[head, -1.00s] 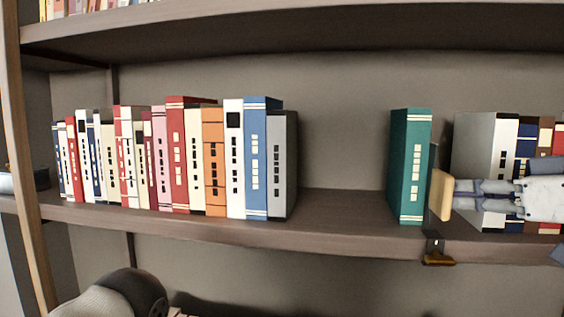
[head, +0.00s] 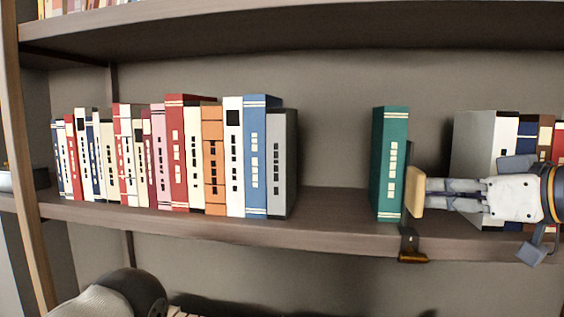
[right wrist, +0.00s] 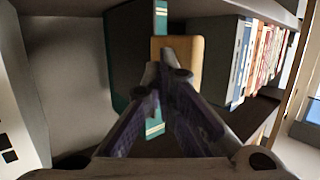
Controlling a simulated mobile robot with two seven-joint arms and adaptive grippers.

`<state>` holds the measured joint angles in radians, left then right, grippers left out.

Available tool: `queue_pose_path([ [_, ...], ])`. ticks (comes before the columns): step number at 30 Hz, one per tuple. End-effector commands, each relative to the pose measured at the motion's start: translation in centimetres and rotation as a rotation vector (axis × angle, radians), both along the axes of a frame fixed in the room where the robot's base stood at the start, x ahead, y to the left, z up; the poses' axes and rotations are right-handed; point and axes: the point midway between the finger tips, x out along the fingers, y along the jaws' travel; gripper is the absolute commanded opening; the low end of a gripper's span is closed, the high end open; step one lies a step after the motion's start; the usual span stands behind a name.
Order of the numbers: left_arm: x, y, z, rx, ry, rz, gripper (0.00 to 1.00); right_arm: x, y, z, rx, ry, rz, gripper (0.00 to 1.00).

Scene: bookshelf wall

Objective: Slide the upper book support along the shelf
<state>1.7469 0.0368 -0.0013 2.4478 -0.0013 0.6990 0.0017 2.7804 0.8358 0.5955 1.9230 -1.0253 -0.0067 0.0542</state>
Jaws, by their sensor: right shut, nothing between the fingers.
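The upper book support has a tan pad (head: 415,192), a thin dark upright plate behind it and a brass-coloured clip (head: 412,256) at the shelf's front edge. A teal book (head: 390,165) stands upright against its left side. My right gripper (head: 428,188) comes in from the right, shut and empty, with its fingertips at the pad's right side and seemingly touching it. In the right wrist view the shut fingers (right wrist: 166,75) point at the tan pad (right wrist: 188,47), covering its lower part. My left gripper is not in view.
A long row of books (head: 190,155) ends in a grey book (head: 283,165) on the left. Bare shelf (head: 335,205) lies between it and the teal book. More books (head: 485,135) stand behind my right arm. Another shelf board (head: 300,25) runs above.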

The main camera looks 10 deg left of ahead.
Motion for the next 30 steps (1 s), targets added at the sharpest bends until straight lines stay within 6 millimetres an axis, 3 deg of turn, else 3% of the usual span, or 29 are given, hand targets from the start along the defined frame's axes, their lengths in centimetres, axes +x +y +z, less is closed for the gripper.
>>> queue_pose_path([
  [30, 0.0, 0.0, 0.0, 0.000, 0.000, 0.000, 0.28, -0.1, 5.9, 0.0, -0.002, 0.000, 0.002, 0.00],
])
